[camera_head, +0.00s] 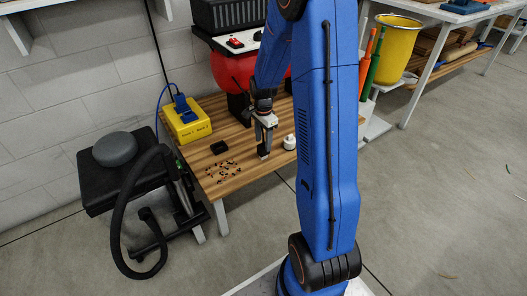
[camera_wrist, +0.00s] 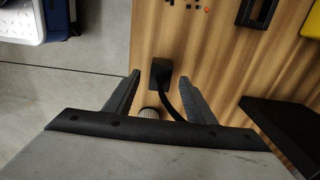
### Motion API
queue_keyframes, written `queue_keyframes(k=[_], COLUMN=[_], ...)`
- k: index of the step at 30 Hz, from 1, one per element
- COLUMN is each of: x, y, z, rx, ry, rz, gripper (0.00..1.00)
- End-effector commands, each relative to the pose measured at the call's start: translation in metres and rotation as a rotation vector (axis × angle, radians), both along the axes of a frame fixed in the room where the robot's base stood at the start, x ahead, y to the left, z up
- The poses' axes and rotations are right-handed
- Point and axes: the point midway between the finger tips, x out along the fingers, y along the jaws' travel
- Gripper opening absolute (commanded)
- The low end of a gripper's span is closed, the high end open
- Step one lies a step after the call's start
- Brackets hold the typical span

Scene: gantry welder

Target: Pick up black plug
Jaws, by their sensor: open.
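The black plug (camera_wrist: 160,72) is a small dark block with a black cable running from it, seen in the wrist view on or just above the wooden bench top (camera_wrist: 225,60). My gripper (camera_wrist: 160,80) is open, with one finger on each side of the plug in that view. A gap shows on both sides, and I cannot tell how far the fingertips are above the bench. In the head view my gripper (camera_head: 264,150) points down over the bench (camera_head: 236,178) near its front edge. The plug is not clearly distinguishable from the dark fingers there.
A white round knob-like piece (camera_head: 289,142) stands close to the gripper. A small black frame-like part (camera_head: 219,147), scattered small bits (camera_head: 223,172) and a yellow box (camera_head: 186,119) lie to the left. A red round object (camera_head: 232,70) stands behind. Black seat (camera_head: 120,170) is left of the bench.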

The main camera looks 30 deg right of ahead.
Motion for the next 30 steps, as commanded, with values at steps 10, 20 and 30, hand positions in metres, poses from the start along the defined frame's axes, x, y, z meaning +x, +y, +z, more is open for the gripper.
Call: queue_keyframes(k=[10, 20, 30], x=[0.0, 0.001, 0.001], y=[-0.001, -0.001, -0.001], z=[-0.04, -0.042, -0.042], rx=[0.001, 0.0, 0.0], ry=[0.002, 0.0, 0.0], rz=[0.0, 0.0, 0.0], gripper=[0.5, 0.38, 0.04])
